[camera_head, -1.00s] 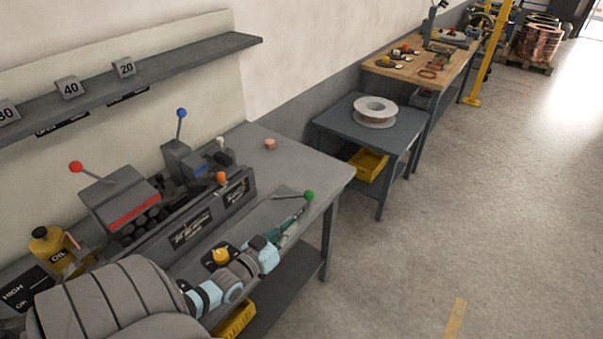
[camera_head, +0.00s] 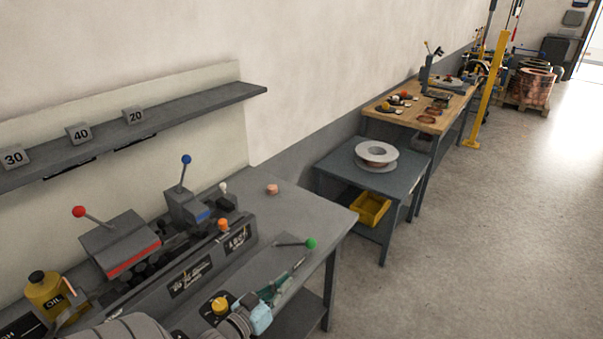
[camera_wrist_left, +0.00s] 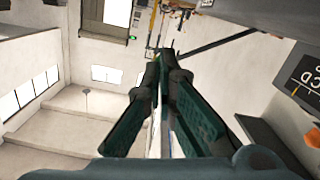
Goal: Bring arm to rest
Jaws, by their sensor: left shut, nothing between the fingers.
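My left arm comes in at the bottom of the head view and reaches over the grey workbench (camera_head: 290,205). Its teal left gripper (camera_head: 294,271) points right and away, near the lever with the green ball (camera_head: 310,243). I cannot tell whether it touches the lever. The left wrist view shows the two dark teal fingers (camera_wrist_left: 167,55) coming together at their tips, with nothing held between them. My right arm and gripper do not show.
A bench machine (camera_head: 195,265) with red, blue and orange knobs stands left of the gripper. A yellow oil can (camera_head: 48,291) is at far left. A shelf (camera_head: 190,108) with number blocks hangs above. A blue table (camera_head: 345,165) bears a spool (camera_head: 377,152). Floor at right is clear.

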